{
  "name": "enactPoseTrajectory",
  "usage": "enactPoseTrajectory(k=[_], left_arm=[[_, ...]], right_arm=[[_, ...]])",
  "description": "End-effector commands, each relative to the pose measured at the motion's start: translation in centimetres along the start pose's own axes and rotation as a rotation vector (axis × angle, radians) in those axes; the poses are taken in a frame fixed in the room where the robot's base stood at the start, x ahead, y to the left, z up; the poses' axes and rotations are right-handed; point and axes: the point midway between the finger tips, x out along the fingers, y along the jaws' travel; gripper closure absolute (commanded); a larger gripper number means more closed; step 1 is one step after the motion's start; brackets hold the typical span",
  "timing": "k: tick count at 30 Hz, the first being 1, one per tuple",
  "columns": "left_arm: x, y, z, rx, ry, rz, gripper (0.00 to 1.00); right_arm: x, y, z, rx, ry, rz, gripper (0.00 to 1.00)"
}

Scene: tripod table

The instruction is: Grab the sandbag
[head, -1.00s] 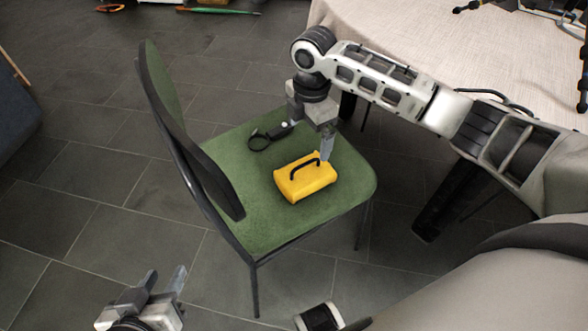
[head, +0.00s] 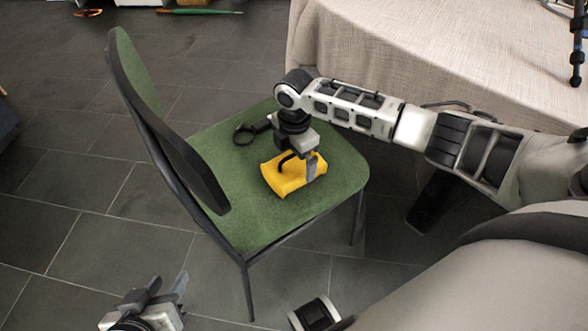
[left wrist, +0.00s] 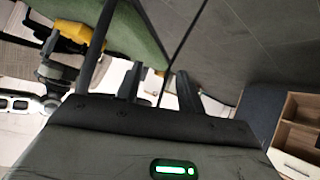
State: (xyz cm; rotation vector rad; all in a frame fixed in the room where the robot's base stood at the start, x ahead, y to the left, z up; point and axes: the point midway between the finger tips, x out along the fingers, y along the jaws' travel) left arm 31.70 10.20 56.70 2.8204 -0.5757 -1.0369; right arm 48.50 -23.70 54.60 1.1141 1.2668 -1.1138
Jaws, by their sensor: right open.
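A yellow sandbag (head: 284,184) with a black handle lies on the green seat of a chair (head: 237,222). My right gripper (head: 297,168) is over it from above, open, with its fingers at the handle. One finger shows in front of the bag, and part of the handle is hidden by the gripper. The bag also shows in the left wrist view (left wrist: 74,31) beside my right arm. My left gripper (head: 165,288) is low at the front left, away from the chair, its fingers apart and empty. Its fingers also show in the left wrist view (left wrist: 157,85).
A black ring-shaped object (head: 244,134) lies on the seat behind the bag. The chair's backrest (head: 165,120) rises on the left. A cloth-covered table (head: 420,60) stands at the back right. Tiled floor is clear left of the chair.

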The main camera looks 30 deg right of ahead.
Motion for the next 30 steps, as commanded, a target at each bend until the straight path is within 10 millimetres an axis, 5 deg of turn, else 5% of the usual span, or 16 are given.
enactPoseTrajectory(k=[6, 13, 14, 20, 30], left_arm=[[0.1, 0.5, -1.3, 0.011, 0.087, 0.017, 0.62], [-0.5, 1.1, -1.5, 0.014, 0.098, 0.029, 0.62], [-0.5, 1.1, -1.4, 0.013, 0.095, 0.029, 0.62], [-0.4, 1.0, -1.0, 0.013, 0.084, 0.027, 0.62], [-0.5, 0.7, -1.1, 0.014, 0.081, 0.021, 0.62]], right_arm=[[3.5, 0.1, -0.1, -0.001, 0.0, -0.001, 0.0], [3.6, 0.1, -0.1, -0.001, -0.001, 0.0, 0.0], [3.6, 0.1, -0.1, -0.001, -0.001, 0.0, 0.03], [3.6, 0.1, -0.1, -0.001, 0.0, -0.001, 0.58], [3.0, 0.2, -0.1, 0.0, 0.001, 0.004, 0.6]])
